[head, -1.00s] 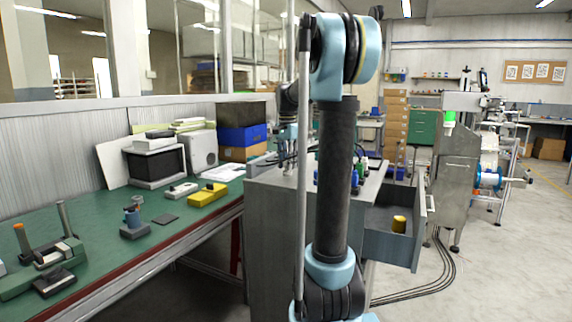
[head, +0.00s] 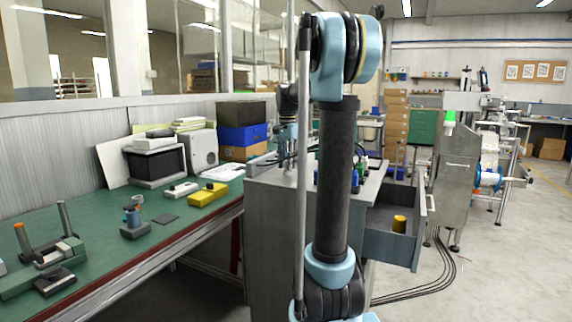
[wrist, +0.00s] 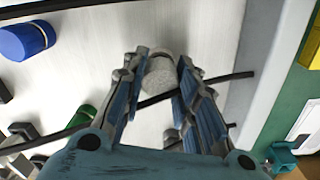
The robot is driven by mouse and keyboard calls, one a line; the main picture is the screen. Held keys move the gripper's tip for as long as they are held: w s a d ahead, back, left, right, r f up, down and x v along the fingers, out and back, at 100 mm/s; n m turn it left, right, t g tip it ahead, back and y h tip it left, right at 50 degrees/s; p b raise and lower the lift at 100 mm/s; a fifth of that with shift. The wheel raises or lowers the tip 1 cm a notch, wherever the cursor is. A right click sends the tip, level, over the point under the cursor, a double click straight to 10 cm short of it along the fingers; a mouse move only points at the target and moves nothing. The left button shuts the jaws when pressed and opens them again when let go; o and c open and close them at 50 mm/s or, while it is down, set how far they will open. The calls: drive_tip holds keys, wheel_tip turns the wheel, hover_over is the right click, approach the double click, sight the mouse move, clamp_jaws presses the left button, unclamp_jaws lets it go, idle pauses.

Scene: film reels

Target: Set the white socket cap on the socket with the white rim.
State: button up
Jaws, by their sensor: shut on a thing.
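In the wrist view my gripper (wrist: 162,62) is shut on the white socket cap (wrist: 159,78), a pale, speckled round piece between the fingertips. Below it lies the light top of the grey cabinet. In the head view my gripper (head: 287,143) is small and partly hidden by my own arm, above the left part of the cabinet top, and the cap cannot be made out there. I cannot make out a socket with a white rim in either view.
A dark cable (wrist: 60,135) crosses the cabinet top, passing beneath my gripper. A blue cap (wrist: 24,41) and a green piece (wrist: 84,120) stand at left. The cabinet's drawer (head: 385,243) is open with a yellow piece (head: 399,223) inside. The green workbench (head: 185,222) is at left.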

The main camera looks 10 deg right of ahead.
drive_tip(key=shift+f, duration=0.4)
drive_tip(key=o, duration=0.5)
drive_tip(key=shift+o, duration=0.2)
drive_tip(key=shift+r, duration=5.55)
